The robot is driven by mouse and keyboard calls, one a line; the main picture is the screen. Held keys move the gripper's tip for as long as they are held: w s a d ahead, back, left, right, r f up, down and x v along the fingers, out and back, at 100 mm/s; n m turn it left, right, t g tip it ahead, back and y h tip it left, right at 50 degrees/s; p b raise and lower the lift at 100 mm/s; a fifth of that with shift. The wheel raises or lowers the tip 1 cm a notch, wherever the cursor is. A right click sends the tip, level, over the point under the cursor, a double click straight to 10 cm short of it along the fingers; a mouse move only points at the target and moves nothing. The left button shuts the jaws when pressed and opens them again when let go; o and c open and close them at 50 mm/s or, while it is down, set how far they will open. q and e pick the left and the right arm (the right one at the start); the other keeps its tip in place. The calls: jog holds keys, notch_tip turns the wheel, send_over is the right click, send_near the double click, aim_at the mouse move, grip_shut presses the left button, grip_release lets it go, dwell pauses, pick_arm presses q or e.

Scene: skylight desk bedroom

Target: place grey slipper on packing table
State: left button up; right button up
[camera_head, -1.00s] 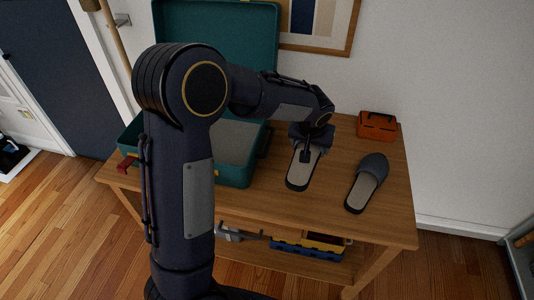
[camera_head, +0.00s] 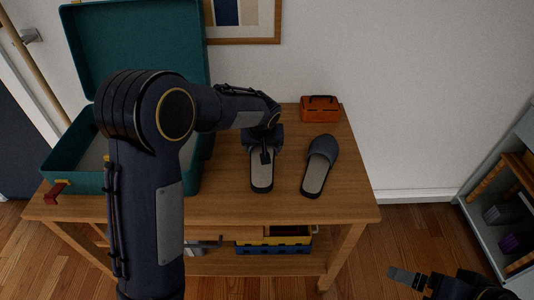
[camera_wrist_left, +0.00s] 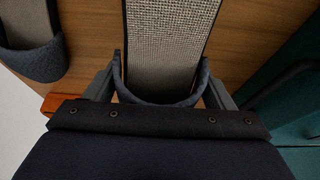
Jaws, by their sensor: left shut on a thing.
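Two grey slippers are at the packing table (camera_head: 225,205). The left slipper (camera_head: 261,180) has its toe part mostly hidden by my left gripper (camera_head: 266,148), which is shut on it. In the left wrist view, this slipper (camera_wrist_left: 168,45) lies between the two fingers, with its toe band near the palm. I cannot tell if it touches the wood. The other slipper (camera_head: 318,168) lies on the table just to the right; part of it shows in the wrist view (camera_wrist_left: 32,50). My right gripper (camera_head: 408,277) is low at the right, clear of the table; its opening is unclear.
An open teal suitcase (camera_head: 75,170) takes up the table's left side. An orange box (camera_head: 320,108) stands at the back right. The front right tabletop is bare. A lower shelf holds a blue and yellow bin (camera_head: 272,247). A grey shelf unit (camera_head: 490,200) stands at far right.

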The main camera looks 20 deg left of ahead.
aim_at(269, 149)
pick_arm(q)
jog(key=w+f, duration=0.1)
jog(key=w+d+f, duration=0.1)
jog(key=f, duration=0.1)
jog(key=shift+w+d, duration=0.1)
jog(key=shift+w+f, duration=0.1)
jog(key=shift+f, duration=1.55)
jog(key=shift+f, duration=0.15)
jog(key=o, duration=1.1)
jog(key=shift+c, duration=0.2)
